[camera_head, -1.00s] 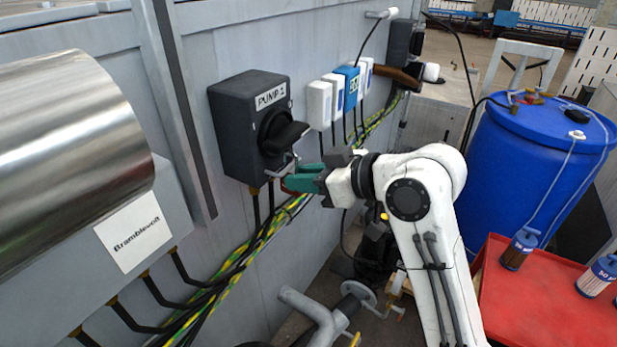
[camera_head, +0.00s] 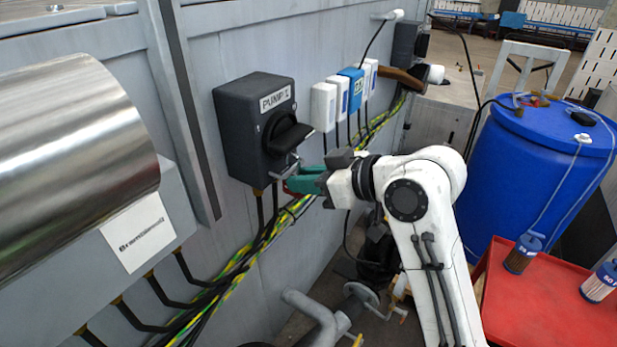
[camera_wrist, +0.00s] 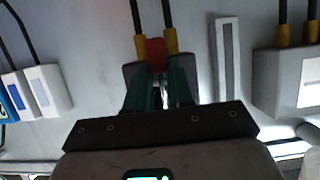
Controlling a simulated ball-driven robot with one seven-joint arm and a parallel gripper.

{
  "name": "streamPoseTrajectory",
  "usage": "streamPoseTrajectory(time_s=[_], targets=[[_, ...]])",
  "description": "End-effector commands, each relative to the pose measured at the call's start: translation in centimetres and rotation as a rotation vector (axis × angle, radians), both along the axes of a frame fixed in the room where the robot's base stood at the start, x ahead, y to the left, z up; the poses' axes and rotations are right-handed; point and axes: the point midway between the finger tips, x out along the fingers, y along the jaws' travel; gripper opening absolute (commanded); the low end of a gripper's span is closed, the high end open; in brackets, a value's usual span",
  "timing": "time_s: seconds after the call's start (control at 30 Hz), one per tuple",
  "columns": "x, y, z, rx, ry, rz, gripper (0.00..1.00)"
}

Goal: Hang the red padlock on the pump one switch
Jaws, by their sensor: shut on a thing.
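The pump switch (camera_head: 256,128) is a dark grey box on the grey wall, with a label reading PUMP and a last character I cannot read for certain. Its black rotary handle (camera_head: 287,136) sticks out at the front. My gripper (camera_head: 297,184), with green fingers, is just below the handle and shut on the red padlock (camera_wrist: 156,55). In the head view only a little red and part of the metal shackle (camera_head: 289,169) show by the switch's lower front. I cannot tell whether the shackle passes through the handle. In the wrist view the green fingers (camera_wrist: 160,88) flank the red body.
White and blue boxes (camera_head: 335,105) are on the wall right of the switch. Yellow-green cables (camera_head: 245,255) run below it. A large metal cylinder (camera_head: 75,150) is at left. A blue drum (camera_head: 530,165) and red tray (camera_head: 540,310) stand at right.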

Motion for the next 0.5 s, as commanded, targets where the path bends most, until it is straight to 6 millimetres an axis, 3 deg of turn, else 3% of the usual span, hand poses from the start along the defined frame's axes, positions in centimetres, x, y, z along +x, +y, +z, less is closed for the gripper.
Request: streamPoseTrajectory(time_s=[0.03, 0.5], targets=[[-0.03, 0.49, 1.31, 0.018, -0.025, 0.005, 0.0], [-0.1, 0.68, 0.92, 0.018, -0.025, 0.009, 0.0]])
